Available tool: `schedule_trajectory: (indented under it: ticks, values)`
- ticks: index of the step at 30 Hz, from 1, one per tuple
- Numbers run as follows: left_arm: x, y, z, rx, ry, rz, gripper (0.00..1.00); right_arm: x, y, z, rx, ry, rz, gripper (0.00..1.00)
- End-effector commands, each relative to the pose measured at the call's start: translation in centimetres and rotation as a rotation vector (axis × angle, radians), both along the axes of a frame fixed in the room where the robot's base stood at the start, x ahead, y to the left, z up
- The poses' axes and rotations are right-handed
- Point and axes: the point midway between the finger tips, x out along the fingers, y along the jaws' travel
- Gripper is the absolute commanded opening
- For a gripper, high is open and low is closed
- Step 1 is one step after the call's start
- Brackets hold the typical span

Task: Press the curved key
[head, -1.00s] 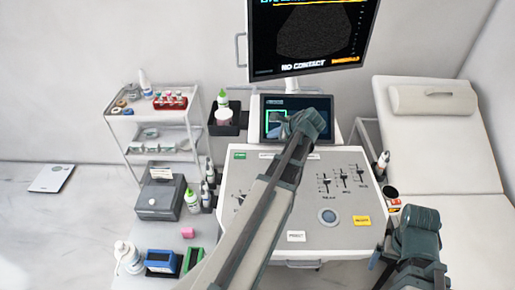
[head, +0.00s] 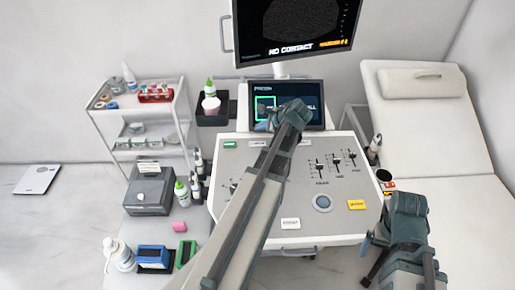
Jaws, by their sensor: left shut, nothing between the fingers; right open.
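The small touchscreen (head: 316,120) of the ultrasound console stands tilted below the large monitor. It shows a green-outlined tile (head: 259,104) at its left and a partly covered label at its right. The writing is too small for me to tell which key is the curved one. My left gripper (head: 288,112) is shut and empty, in front of the middle of the touchscreen, covering part of it. I cannot tell whether it touches the glass. My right gripper (head: 369,256) is open and empty, low at the right, beside the console's front right corner.
The console panel (head: 345,220) carries sliders, a round knob (head: 322,203) and a yellow label. The large monitor (head: 300,30) reads NO CONTACT. A black holder (head: 217,120) with bottles is left of the touchscreen. A couch (head: 430,140) stands at the right, a trolley (head: 135,115) at the left.

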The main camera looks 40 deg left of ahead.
Motion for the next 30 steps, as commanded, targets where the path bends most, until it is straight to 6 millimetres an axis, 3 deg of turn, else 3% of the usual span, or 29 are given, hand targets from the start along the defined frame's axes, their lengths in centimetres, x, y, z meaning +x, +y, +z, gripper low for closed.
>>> schedule_trajectory:
  ticks: [1,3,10,30]
  values:
    - [0.0,0.0,-1.5,0.000,0.000,0.000,0.00,0.0,0.0,-1.5,0.000,0.000,0.000,1.00]
    - [0.0,0.0,-2.5,0.000,0.000,0.000,0.00,0.0,0.0,-2.5,0.000,0.000,0.000,1.00]
    - [0.0,0.0,-5.0,0.000,0.000,0.000,0.00,0.0,0.0,-5.0,0.000,0.000,0.000,1.00]
    - [0.0,0.0,-5.2,0.000,0.000,0.000,0.00,0.0,0.0,-5.3,0.000,0.000,0.000,1.00]
